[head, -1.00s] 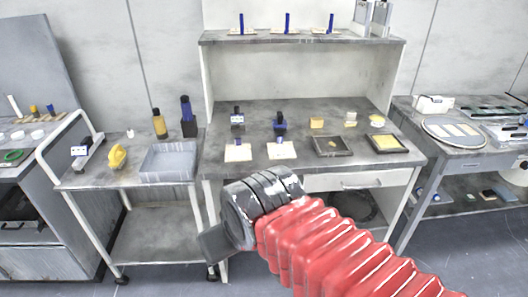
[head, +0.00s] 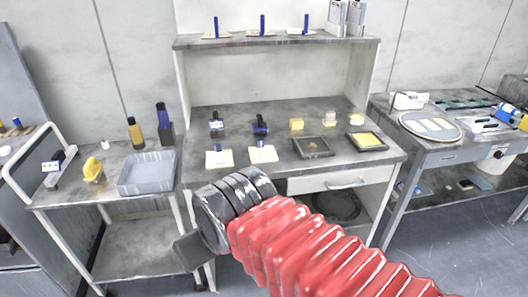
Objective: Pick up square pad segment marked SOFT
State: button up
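No marking SOFT can be read at this size. Pad-like pieces lie on the middle bench: a left cream square (head: 219,160), a right cream square (head: 263,155), a yellow block (head: 296,124), a pale block (head: 329,118) and a round yellow piece (head: 356,119). A yellow pad (head: 367,139) lies in a dark tray at the bench's right. My gripper (head: 188,250) is partly seen as a dark block at the end of my red-sleeved arm, in front of the bench and apart from the pads. Its fingers cannot be made out.
Another dark tray (head: 314,147) is on the middle bench (head: 240,182). A left cart (head: 75,197) carries a grey bin (head: 147,173) and bottles. A right bench (head: 420,157) holds a round platen (head: 431,125). Floor is clear at lower right.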

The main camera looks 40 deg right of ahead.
aim_at(261, 153)
jog(key=i, duration=0.9)
jog(key=u, duration=0.05)
